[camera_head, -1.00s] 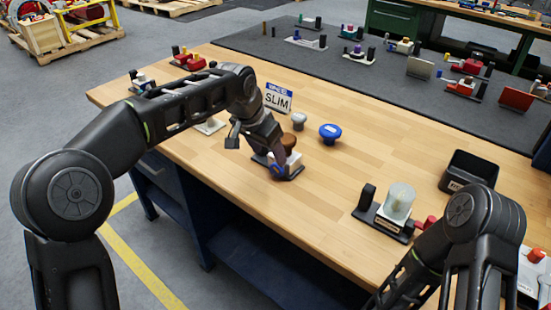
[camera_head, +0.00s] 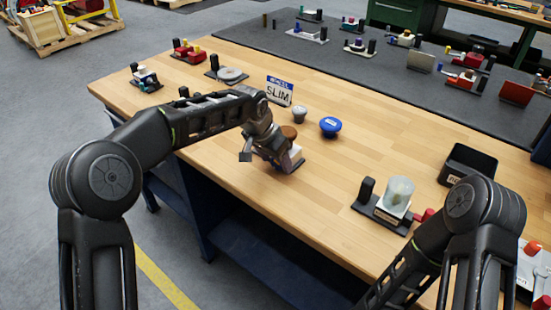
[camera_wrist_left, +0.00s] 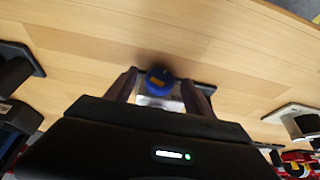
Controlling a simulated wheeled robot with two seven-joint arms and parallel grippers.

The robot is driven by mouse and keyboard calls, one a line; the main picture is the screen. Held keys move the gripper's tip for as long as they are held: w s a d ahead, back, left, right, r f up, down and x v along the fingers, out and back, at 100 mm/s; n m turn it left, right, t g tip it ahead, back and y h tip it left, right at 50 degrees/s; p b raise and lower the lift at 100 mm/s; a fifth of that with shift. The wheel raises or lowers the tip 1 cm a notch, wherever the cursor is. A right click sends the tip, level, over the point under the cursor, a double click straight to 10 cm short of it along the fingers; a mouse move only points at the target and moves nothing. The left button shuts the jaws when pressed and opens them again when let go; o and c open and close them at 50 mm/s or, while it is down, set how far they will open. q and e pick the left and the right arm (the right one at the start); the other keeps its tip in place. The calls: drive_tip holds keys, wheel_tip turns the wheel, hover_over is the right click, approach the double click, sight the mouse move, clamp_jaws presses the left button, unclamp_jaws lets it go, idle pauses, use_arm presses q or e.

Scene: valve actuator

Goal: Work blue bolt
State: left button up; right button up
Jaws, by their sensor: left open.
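In the left wrist view a round blue bolt head (camera_wrist_left: 159,82) with an orange mark sits between the two fingers of my left gripper (camera_wrist_left: 160,92). The fingers are apart on either side of it; whether either touches it I cannot tell. A whitish block shows just below the bolt head. In the head view my left gripper (camera_head: 279,158) is low over a small white fixture (camera_head: 296,157) on a dark base, and it hides the bolt there. My right arm shows at the right, but its gripper is out of view.
A brown knob (camera_head: 289,132), a grey knob (camera_head: 300,114), a blue mushroom knob (camera_head: 330,127) and a SLIM sign (camera_head: 279,91) stand close behind. A fixture with a pale cylinder (camera_head: 398,192) and a black bin (camera_head: 468,165) are at the right.

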use_arm(q)
drive_tip(key=shift+c, duration=0.5)
clamp_jaws()
drive_tip(key=h+p, duration=0.1)
drive_tip(key=g+p, duration=0.1)
drive_tip(key=p, duration=0.1)
drive_tip(key=shift+w+a+r+n+g+h, duration=0.1)
drive_tip(key=shift+a+r+n+g+h, duration=0.1)
drive_tip(key=shift+a+n+g+h, duration=0.15)
drive_tip(key=shift+w+f+g+h+p, duration=0.1)
drive_tip(key=shift+f+g+h+p, duration=0.15)
drive_tip(key=shift+h+p, duration=0.4)
drive_tip(key=shift+o, duration=0.5)
unclamp_jaws()
